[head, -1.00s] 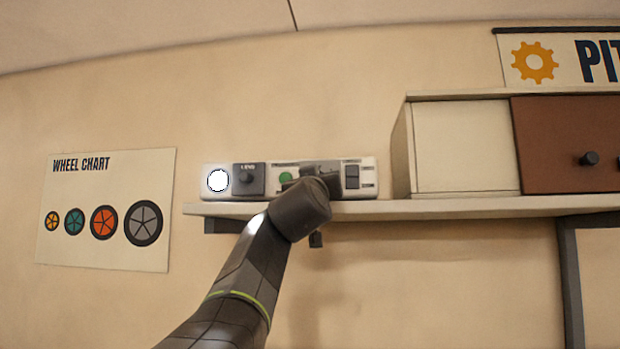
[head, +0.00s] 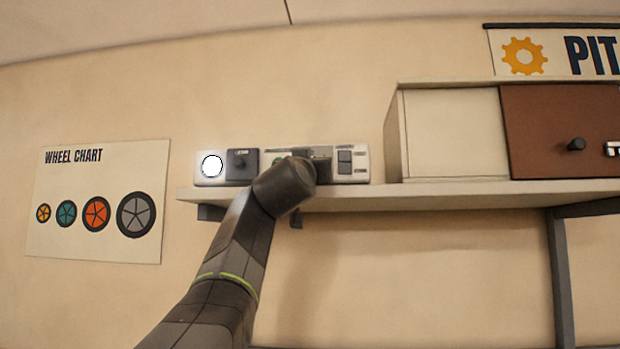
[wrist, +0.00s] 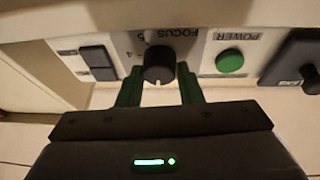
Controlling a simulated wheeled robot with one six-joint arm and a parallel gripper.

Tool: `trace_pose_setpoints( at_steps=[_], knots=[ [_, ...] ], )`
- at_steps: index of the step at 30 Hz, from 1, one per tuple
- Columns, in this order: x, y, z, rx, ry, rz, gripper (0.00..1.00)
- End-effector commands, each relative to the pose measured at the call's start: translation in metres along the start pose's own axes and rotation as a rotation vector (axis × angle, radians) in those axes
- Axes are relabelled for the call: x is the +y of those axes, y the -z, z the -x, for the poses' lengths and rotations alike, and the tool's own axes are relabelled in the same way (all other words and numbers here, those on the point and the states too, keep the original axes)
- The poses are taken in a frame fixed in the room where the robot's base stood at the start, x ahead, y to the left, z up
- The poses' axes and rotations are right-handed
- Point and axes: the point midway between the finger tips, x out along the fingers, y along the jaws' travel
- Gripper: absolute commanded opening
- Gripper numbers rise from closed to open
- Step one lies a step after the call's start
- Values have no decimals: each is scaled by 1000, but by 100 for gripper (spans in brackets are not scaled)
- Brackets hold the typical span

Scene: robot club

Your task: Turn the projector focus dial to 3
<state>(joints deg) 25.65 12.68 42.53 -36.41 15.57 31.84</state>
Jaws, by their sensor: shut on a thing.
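The projector (head: 357,148) is a long pale box on a shelf, with a lit round lens at its left end. In the wrist view, which shows the panel upside down, the black round focus dial (wrist: 158,62) sits below the inverted FOCUS label. Its white pointer mark faces the bottom of that picture. Number marks show beside the dial, a 4 among them; others are partly hidden. My gripper (wrist: 157,76) has its green fingers on both sides of the dial, shut on it. In the head view my wrist hides the dial.
A green power button (wrist: 230,62) and a dark knob (wrist: 300,70) are beside the dial on one side, a dark switch (wrist: 98,62) on the other. The shelf (head: 400,194) runs under the projector. A cabinet (head: 450,135) stands to the right.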

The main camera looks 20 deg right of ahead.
Motion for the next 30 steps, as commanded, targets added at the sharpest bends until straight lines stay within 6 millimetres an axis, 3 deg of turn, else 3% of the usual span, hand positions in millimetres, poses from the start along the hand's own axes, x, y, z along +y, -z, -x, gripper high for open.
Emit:
trace_pose_setpoints(
  at_steps=[1, 18, 30],
  knots=[
    [-1, -7, 2, 1, -11, -31, 10],
    [-4, 2, -1, -36, -191, -474, 10],
    [-4, 3, -1, -49, -257, -637, 10]
  ],
)
